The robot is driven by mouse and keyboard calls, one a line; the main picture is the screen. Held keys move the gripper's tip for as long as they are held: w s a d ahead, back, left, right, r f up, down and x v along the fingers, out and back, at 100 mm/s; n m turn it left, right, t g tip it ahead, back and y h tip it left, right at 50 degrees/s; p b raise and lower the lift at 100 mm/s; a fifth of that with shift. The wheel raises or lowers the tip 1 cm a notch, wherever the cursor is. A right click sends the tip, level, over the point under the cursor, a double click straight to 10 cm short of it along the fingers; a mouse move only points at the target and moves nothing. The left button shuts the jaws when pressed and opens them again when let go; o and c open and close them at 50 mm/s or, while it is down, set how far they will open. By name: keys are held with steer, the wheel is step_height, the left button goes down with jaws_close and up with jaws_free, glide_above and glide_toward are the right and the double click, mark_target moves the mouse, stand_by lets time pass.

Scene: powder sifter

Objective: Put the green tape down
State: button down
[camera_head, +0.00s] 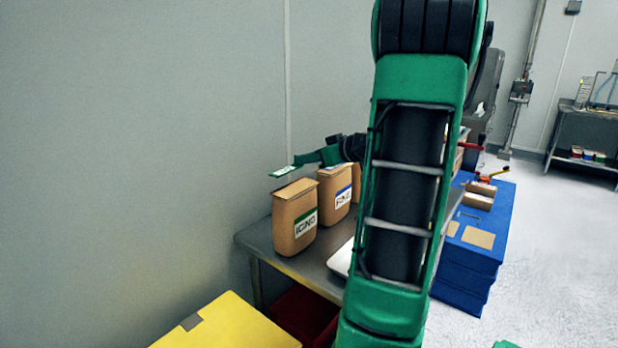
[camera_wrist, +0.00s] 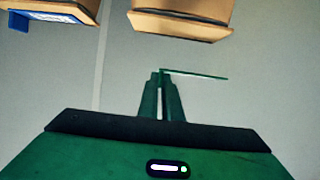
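The green tape (camera_head: 283,171) is a small flat green strip with white marks, held in the air just above the left paper bag in the head view. In the wrist view the green tape (camera_wrist: 198,75) shows nearly edge-on as a thin line reaching right from my fingertips. My gripper (camera_head: 299,162) is shut on one end of it; the two fingers of my gripper (camera_wrist: 161,76) lie close together in the wrist view. I cannot tell whether the tape touches the bag top, but it appears apart from it.
A brown bag with a green label (camera_head: 306,223) and one with a blue label (camera_head: 344,197) stand on a grey metal table (camera_head: 262,238) by the wall. A yellow surface (camera_head: 230,325), a red bin (camera_head: 300,314) and a blue cabinet (camera_head: 468,267) are nearby. My arm hides the table's right part.

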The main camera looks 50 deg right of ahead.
mark_target(312, 183)
steer(key=d+f, duration=0.2)
steer(key=d, duration=0.1)
steer(key=shift+w+d+f, duration=0.1)
steer(key=shift+w+d, duration=0.05)
steer(key=shift+w, duration=0.05)
steer(key=shift+f, duration=1.95)
steer(key=c, duration=1.9)
jaws_free()
steer(key=shift+f, duration=0.1)
steer(key=shift+c, duration=0.2)
